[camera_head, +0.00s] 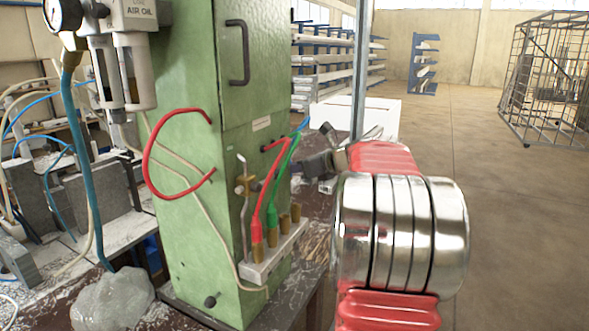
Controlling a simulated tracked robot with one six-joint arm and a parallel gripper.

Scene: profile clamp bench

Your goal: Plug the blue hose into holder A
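A short piece of blue hose (303,124) shows at the right side of the green cabinet, just above my gripper. Its other end is hidden. A grey holder block (262,271) with several brass sockets sits low on the cabinet's side. A red hose (258,205) and a green hose (273,195) run down into two sockets; two other brass sockets (284,222) (296,212) show no hose. I see no letter marking holder A. My gripper (309,166) is beside the hoses, above the block, small and partly hidden by my arm; its finger opening is unclear.
The green cabinet (190,220) stands close on the left of my arm. A brass valve (243,186) with a lever is on its side. A thick blue-green hose (78,150) hangs from the air regulator (130,60). Open floor (470,150) lies to the right.

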